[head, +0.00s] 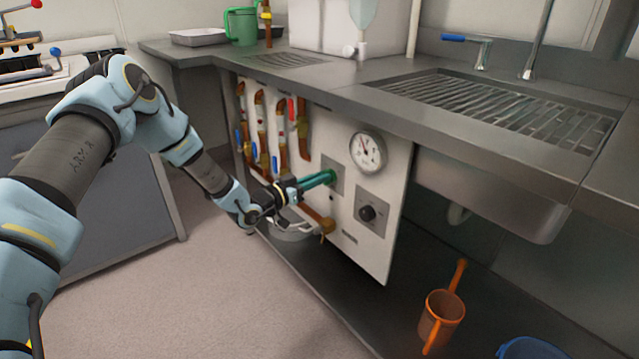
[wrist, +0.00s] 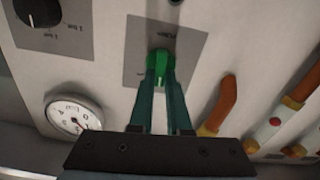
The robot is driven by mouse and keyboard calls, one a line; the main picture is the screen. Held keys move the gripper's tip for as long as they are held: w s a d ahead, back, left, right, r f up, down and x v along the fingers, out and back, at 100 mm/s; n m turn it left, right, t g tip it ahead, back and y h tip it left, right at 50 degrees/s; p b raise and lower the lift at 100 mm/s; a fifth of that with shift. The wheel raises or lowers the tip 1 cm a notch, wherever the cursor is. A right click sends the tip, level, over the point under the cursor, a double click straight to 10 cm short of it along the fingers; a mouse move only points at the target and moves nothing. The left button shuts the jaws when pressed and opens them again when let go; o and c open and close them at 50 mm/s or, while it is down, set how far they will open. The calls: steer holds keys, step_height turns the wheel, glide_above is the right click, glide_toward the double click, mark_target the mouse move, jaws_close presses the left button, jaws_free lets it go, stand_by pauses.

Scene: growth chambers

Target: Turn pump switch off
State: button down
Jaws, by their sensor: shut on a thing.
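The pump switch is a green knob (wrist: 158,58) on a grey square plate (wrist: 190,45) of the white panel, in the wrist view. My gripper (wrist: 160,78) has its two teal fingers shut on this knob, one on each side. In the head view my gripper (head: 328,178) reaches the panel (head: 345,222) from the left, and its fingers hide the knob. A label beside the knob is too blurred to read with certainty.
A round gauge (head: 367,152) and a black knob (head: 374,213) are on the same panel. Several copper pipes with valves (head: 260,125) stand left of it. A steel counter (head: 330,85) overhangs. An orange jug (head: 441,318) stands on the lower shelf.

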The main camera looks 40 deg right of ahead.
steer(key=shift+w+f+n+b, duration=0.15)
steer(key=shift+n+b, duration=0.3)
steer(key=shift+n, duration=1.45)
steer(key=shift+w+f+n+b, duration=0.1)
steer(key=shift+n+b, duration=0.3)
steer(key=shift+n, duration=1.5)
steer(key=shift+r, duration=0.1)
steer(key=c, duration=0.9)
jaws_free()
steer(key=shift+o, duration=0.2)
steer(key=a, duration=1)
steer(key=shift+w+a, duration=0.35)
steer(key=shift+a, duration=0.05)
